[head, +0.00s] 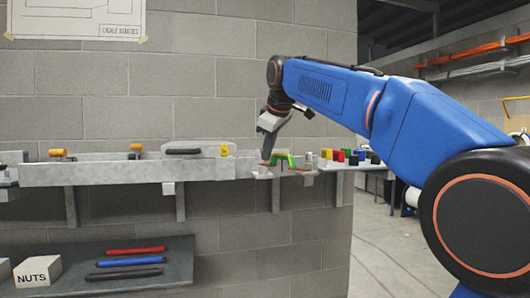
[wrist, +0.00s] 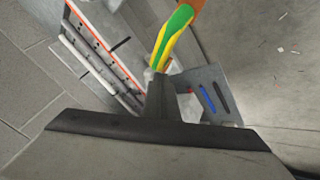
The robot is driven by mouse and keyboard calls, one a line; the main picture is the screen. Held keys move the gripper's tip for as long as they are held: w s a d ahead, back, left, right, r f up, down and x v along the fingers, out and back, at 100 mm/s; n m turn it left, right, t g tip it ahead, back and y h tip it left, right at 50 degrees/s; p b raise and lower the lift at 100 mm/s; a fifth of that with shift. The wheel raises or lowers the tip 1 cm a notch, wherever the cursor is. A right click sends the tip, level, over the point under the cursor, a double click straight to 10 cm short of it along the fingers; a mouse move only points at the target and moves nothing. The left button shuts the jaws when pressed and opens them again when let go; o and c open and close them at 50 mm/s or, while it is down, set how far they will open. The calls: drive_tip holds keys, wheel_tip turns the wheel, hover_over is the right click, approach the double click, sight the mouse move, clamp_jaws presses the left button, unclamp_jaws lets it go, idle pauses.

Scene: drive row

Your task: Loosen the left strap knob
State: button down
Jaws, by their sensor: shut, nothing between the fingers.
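In the head view, two orange knob-like parts stand on the grey wall rail: one at the far left (head: 58,153) and one nearer the middle (head: 136,148). I cannot tell for certain which is the left strap knob. My gripper (head: 267,158) points down over the right part of the rail, well to the right of both. It is shut and empty. A green and yellow striped lead (head: 284,157) arches just beside its tips. In the wrist view my gripper (wrist: 160,78) shows dark, with the striped lead (wrist: 173,35) just beyond the tips; contact is unclear.
A black bar (head: 183,151) and a small yellow part (head: 224,150) sit along the rail (head: 120,173). Several coloured blocks (head: 353,159) stand to the right. A lower shelf (head: 185,255) carries red, blue and black rods. A NUTS box (head: 37,272) is at lower left.

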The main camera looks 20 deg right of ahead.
drive_tip(key=shift+d+n+y, duration=0.35)
drive_tip(key=shift+n+y, duration=0.15)
drive_tip(key=shift+n, duration=0.3)
drive_tip(key=shift+a, duration=0.1)
